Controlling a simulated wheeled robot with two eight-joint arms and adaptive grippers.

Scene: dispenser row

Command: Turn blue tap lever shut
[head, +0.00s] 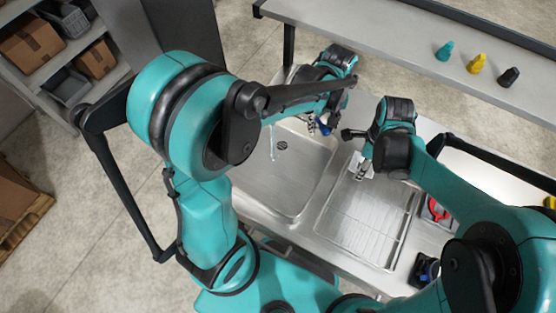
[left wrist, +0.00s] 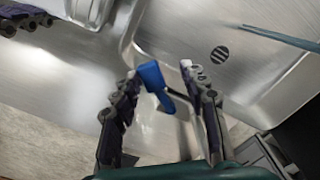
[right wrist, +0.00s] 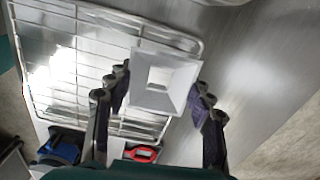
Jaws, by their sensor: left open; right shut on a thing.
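The blue tap lever (left wrist: 157,83) shows in the left wrist view between the fingers of my left gripper (left wrist: 158,75). The gripper is open around it, and I cannot tell whether either finger touches it. In the head view the lever (head: 324,129) is small and partly hidden by my left gripper (head: 314,121). A thin bluish stream (head: 273,143) hangs over the sink; it also shows in the left wrist view (left wrist: 283,38). My right gripper (right wrist: 162,97) is shut on a pale grey, square, hollow piece (right wrist: 165,80), held above the wire rack.
The steel sink basin (head: 300,183) has a dark drain (head: 282,145). The wire rack (head: 365,215) lies to its right, with a red-handled item (head: 437,210) beyond. Teal (head: 444,51), yellow (head: 476,63) and black (head: 508,77) small items stand on the back shelf.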

